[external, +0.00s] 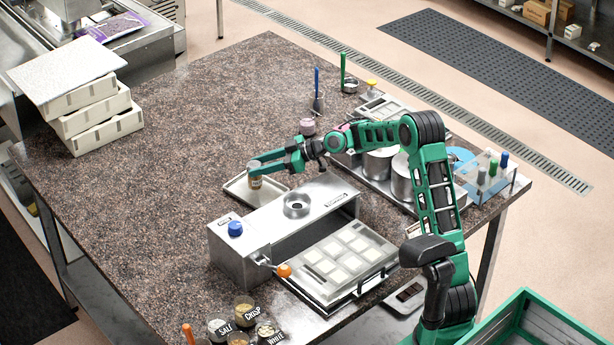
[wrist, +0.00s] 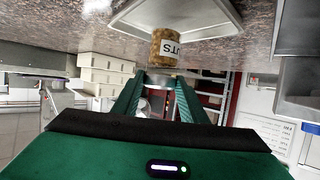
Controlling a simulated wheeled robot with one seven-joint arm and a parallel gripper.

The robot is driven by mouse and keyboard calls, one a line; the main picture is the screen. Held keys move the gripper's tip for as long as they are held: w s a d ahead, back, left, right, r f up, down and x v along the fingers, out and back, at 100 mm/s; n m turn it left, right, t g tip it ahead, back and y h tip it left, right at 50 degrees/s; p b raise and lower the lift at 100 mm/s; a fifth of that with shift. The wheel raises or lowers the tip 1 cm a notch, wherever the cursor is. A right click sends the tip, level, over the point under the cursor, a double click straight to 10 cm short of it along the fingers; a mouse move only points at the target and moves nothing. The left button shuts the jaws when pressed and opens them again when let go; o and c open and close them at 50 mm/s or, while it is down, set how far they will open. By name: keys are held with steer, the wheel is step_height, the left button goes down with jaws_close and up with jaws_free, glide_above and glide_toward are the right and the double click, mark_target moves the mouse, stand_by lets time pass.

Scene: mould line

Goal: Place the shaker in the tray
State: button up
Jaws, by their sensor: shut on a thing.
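The shaker (external: 255,182) is a small jar of brown bits. In the wrist view the shaker (wrist: 168,48) has a white label ending in "TS" and a metal lid. My gripper (external: 255,168) is shut on it at the lid end; the fingers (wrist: 158,85) close around the lid in the wrist view. The shallow light tray (external: 233,190) lies on the counter behind the steel machine, and its rim (wrist: 120,28) shows in the wrist view. The shaker is upright at or just above the tray; I cannot tell whether it touches the tray floor.
A steel machine (external: 262,225) with a blue knob stands in front of the tray. Steel pots (external: 378,165) stand to the right. Several labelled jars (external: 243,308) stand at the front edge. Stacked white boxes (external: 85,110) stand far left. The counter (external: 160,190) left of the tray is clear.

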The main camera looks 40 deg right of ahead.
steer(key=shift+f, duration=0.95)
steer(key=o, duration=1.1)
steer(key=shift+f, duration=0.1)
steer(key=v, duration=1.2)
